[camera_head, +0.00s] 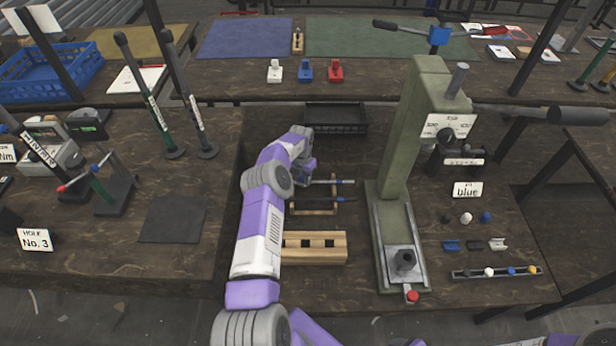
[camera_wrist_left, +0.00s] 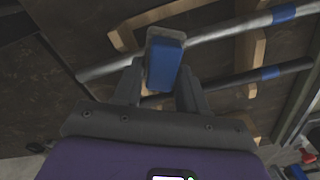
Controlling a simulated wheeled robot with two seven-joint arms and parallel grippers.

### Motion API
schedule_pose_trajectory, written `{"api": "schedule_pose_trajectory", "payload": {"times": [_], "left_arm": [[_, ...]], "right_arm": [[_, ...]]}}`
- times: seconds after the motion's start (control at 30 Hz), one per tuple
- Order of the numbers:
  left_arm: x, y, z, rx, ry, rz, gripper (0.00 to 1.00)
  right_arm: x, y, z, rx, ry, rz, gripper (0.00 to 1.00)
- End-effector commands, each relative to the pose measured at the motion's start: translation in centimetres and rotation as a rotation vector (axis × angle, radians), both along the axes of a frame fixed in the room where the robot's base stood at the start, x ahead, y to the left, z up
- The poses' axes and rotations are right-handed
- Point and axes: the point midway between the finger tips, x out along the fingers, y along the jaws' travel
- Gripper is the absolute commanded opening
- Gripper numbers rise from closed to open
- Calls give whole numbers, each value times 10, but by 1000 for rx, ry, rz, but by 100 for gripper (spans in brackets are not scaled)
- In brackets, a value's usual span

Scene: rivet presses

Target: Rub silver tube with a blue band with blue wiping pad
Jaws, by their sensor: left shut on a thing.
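A silver tube with a blue band (camera_head: 328,182) lies across a wooden rack (camera_head: 334,207) at the middle of the bench. In the left wrist view the tube (camera_wrist_left: 225,33) runs slantwise across the top, its blue band near the right edge. My left gripper (camera_head: 305,181) is shut on the blue wiping pad (camera_wrist_left: 164,63), which sticks out beyond the fingertips (camera_wrist_left: 161,82). The pad overlaps the tube in that view; I cannot tell whether they touch. In the head view my gripper hides the pad and the tube's left end. My right gripper is not in view.
A second, darker tube with a blue band (camera_head: 318,200) lies parallel on the rack. A wooden block with holes (camera_head: 314,260) stands in front, a black tray (camera_head: 336,130) behind. A tall green press (camera_head: 412,130) rises to the right, with small parts beside it.

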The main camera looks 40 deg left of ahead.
Motion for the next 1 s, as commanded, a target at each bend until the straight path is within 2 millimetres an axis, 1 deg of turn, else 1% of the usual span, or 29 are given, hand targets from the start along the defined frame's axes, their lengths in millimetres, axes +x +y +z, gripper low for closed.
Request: {"api": "schedule_pose_trajectory", "payload": {"times": [0.27,0.63,0.83,1.0], "left_arm": [[-7,9,0,0,-1,0,7],[-26,32,-2,0,-2,1,7],[-28,33,-4,-1,-1,-1,7],[-23,26,-5,-1,0,-3,7]], "right_arm": [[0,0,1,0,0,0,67],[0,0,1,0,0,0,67],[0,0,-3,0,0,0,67],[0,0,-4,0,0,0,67]]}}
